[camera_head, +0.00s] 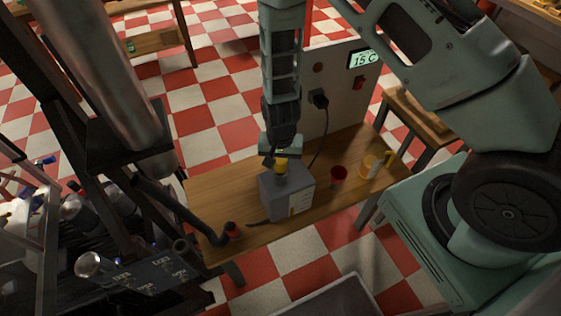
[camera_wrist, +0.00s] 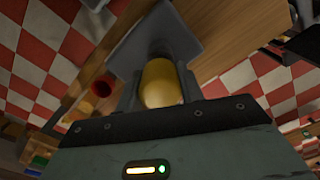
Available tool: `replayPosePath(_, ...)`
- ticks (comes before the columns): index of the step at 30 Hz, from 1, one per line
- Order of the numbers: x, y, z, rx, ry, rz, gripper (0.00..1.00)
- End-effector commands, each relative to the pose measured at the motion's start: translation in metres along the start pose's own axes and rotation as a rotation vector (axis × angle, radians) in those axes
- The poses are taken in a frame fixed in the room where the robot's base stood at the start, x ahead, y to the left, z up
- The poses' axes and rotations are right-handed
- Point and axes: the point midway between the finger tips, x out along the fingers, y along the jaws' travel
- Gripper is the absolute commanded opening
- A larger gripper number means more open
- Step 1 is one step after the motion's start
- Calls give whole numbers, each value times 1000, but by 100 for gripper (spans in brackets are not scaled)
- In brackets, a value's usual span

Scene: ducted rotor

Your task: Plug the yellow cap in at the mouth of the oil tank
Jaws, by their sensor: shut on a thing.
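The yellow cap (camera_head: 281,164) is held between the fingers of my gripper (camera_head: 281,160), which is shut on it. The grey oil tank (camera_head: 283,197) is a boxy can with a pale label, standing on the wooden table. The cap is right over the tank's top, at the mouth. I cannot tell whether it is seated or just above, because the mouth is hidden. In the wrist view the yellow cap (camera_wrist: 160,83) sits between the two fingers, with the grey tank (camera_wrist: 135,45) beyond it.
The wooden table (camera_head: 233,183) also bears a red cup (camera_head: 338,174) and a yellow cup-like thing (camera_head: 371,165) to the tank's right. A small dark red-topped item (camera_head: 232,229) stands front left, near a black hose. A white panel with a display (camera_head: 362,58) rises behind.

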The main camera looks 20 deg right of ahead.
Motion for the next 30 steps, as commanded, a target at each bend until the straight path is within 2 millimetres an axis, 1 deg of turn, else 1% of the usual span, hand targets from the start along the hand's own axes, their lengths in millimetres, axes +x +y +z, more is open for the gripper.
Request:
replayPosePath(18,19,0,0,0,0,0,17)
replayPosePath(23,20,0,0,0,0,0,17)
replayPosePath(24,20,0,0,0,0,0,40)
replayPosePath(26,20,0,0,0,0,0,57)
replayPosePath(27,20,0,0,0,0,0,63)
replayPosePath(30,20,0,0,0,0,0,63)
